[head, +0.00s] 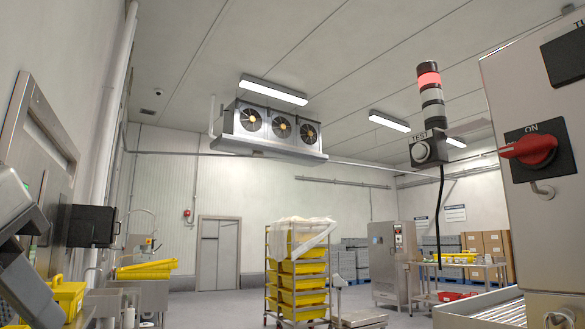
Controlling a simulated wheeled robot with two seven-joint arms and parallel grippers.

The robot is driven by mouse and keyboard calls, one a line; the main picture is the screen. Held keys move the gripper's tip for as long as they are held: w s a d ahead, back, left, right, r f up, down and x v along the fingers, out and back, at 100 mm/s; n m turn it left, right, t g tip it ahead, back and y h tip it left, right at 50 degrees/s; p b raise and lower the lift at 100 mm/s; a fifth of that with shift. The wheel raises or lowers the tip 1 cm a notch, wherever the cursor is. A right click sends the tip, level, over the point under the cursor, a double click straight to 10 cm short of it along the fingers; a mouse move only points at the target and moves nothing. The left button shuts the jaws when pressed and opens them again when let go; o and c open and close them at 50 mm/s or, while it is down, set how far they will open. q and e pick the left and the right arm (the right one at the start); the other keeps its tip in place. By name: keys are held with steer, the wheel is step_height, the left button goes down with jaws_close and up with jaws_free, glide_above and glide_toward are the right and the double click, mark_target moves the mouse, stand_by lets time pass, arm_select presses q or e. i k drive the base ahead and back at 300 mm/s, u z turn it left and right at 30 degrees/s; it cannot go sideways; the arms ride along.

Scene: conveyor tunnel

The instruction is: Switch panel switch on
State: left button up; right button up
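The panel switch (530,149) is a red rotary knob on a black plate, on the side of a grey metal cabinet (535,235) at the right edge of the head view. The word ON is printed above the knob. Its handle lies roughly level and points left, not up at the ON mark. My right gripper is not in view.
A signal tower (431,95) with a lit red band and a TEST button box (428,148) stand left of the cabinet. A conveyor (480,312) runs below. A rack of yellow crates (298,270) stands mid-room. Sinks and yellow bins (68,298) line the left.

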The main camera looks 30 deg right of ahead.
mark_target(532, 149)
steer(key=i, duration=1.5)
steer(key=z, duration=2.15)
